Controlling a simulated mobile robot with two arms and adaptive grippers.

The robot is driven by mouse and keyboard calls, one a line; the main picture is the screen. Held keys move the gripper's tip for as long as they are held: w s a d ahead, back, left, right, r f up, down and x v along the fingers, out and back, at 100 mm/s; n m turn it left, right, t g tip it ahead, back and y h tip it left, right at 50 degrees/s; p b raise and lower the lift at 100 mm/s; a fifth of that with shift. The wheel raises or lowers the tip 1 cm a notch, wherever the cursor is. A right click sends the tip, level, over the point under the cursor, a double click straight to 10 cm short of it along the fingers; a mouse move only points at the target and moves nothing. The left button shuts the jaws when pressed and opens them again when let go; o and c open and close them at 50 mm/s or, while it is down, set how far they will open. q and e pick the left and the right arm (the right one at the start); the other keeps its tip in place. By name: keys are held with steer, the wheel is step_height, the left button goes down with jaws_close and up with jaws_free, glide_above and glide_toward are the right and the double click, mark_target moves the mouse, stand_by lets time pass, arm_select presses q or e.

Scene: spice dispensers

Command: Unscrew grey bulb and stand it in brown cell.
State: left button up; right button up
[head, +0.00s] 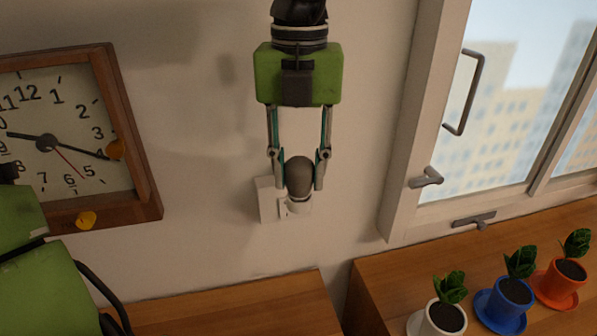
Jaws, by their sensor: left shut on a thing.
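The grey bulb (300,172) is at the wall in the middle of the head view, its rounded grey end upward and a pale base below. Its base meets a white fixture (267,203) on the wall; I cannot tell whether it is still threaded in. My left gripper (300,184) reaches down from above and is shut on the bulb, one finger on each side. The brown cell is not in view. My right gripper is not in view.
A wooden clock (135,135) hangs at the left. A window with a handle (429,178) is at the right. White (446,318), blue (503,306) and orange (560,284) plant pots stand on the right wooden counter (400,272). The left wooden surface (240,305) looks clear.

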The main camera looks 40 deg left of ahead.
arm_select(q)
steer(key=shift+r+p, duration=1.05)
steer(key=shift+r, duration=0.25)
steer(key=shift+r+p, duration=1.6)
steer(key=shift+r, duration=0.4)
steer(key=shift+f, duration=0.1)
